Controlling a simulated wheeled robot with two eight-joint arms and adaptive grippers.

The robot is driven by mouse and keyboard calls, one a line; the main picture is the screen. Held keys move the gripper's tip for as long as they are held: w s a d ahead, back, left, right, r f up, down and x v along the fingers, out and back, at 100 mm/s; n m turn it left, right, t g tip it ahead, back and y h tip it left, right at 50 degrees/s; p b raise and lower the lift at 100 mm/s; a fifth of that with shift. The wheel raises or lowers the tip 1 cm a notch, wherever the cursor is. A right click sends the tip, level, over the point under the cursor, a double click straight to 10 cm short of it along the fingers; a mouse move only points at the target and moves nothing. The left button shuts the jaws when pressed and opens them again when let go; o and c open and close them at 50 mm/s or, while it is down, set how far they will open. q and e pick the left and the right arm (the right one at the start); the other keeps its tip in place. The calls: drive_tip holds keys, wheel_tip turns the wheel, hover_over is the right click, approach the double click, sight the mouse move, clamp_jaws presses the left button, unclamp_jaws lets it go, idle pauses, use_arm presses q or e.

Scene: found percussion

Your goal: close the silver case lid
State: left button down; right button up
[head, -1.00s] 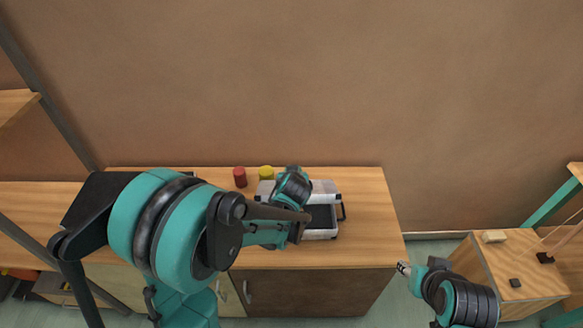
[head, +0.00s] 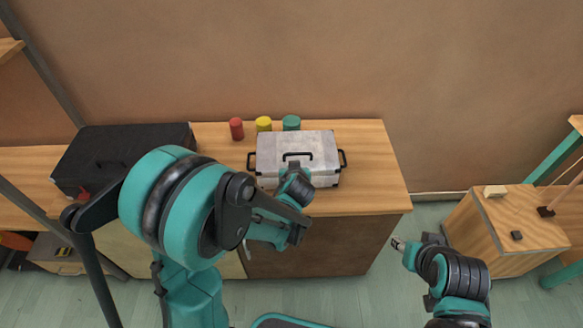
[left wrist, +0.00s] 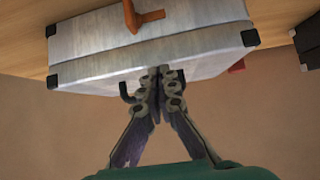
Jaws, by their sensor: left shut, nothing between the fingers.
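The silver case (head: 290,146) stands on the wooden counter with its lid down and its top facing up. A black handle (head: 297,155) and black side handles show on it. In the left wrist view the case (left wrist: 200,50) fills the upper part, with black corners. My left gripper (left wrist: 160,72) is shut and empty, its fingertips at the edge of the case; I cannot tell if they touch it. In the head view my left wrist hides the fingers and part of the case's front. My right gripper (head: 397,244) is away to the right, too small to read.
Red (head: 236,129), yellow (head: 263,124) and teal (head: 291,123) cylinders stand behind the case. A large black case (head: 120,150) is at the left. The counter (head: 370,165) is clear right of the silver case. A wooden box (head: 505,235) stands further right.

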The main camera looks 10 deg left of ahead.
use_arm(q)
wheel_tip(320, 180, down, 3)
drive_tip(key=shift+s+f+b, duration=0.1)
drive_tip(key=shift+b, duration=0.3)
drive_tip(key=shift+s+d+r, duration=0.1)
drive_tip(key=shift+r, duration=0.25)
use_arm(e)
drive_tip(key=shift+s+f, duration=0.1)
drive_tip(key=shift+f, duration=0.45)
